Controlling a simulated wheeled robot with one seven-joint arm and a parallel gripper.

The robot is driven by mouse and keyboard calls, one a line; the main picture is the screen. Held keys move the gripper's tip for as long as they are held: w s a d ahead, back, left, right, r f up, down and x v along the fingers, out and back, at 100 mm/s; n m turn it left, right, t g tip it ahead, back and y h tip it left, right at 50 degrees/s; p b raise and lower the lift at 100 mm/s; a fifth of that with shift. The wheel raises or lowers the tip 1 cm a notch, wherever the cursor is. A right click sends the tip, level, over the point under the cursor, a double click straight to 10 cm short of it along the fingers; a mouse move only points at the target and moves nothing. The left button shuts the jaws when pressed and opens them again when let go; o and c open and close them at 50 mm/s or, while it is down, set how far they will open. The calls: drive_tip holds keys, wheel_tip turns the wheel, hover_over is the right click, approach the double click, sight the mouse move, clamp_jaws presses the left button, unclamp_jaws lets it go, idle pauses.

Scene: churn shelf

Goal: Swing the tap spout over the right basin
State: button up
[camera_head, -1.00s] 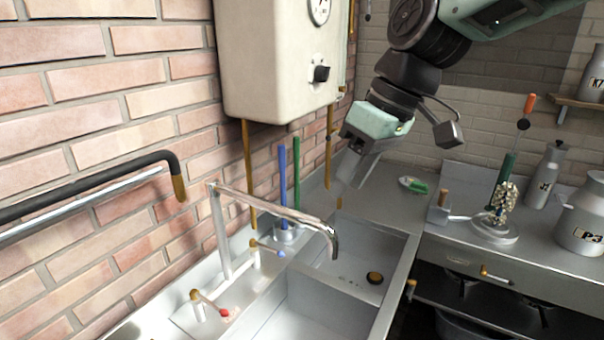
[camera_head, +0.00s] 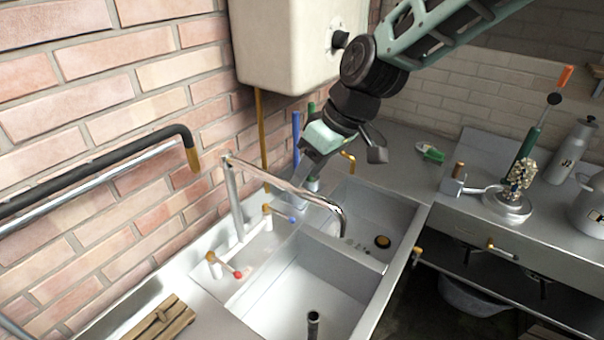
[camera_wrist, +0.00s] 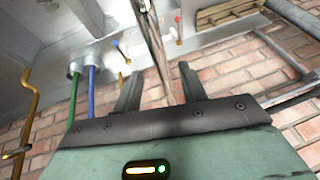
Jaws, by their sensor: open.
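The chrome tap spout (camera_head: 285,186) reaches out from its upright post (camera_head: 234,200) by the brick wall. Its bent tip appears near the divider between the far basin (camera_head: 372,212) and the near basin (camera_head: 290,275); I cannot tell exactly which it hangs above. My gripper (camera_head: 298,188) is open, pointing down just behind the spout in the head view. In the wrist view the spout (camera_wrist: 155,45) runs between the two open fingers of my gripper (camera_wrist: 161,71); I cannot tell whether either finger touches it.
A blue-tipped tap handle (camera_head: 280,214) and a red-tipped one (camera_head: 226,266) stand by the post. Blue (camera_wrist: 91,88) and green (camera_wrist: 73,100) upright rods stand close to my gripper. A white boiler (camera_head: 285,45) hangs above. A wooden board (camera_head: 160,325) lies at the near left.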

drive_tip(key=shift+p+x, duration=0.35)
drive_tip(key=shift+x, duration=1.4)
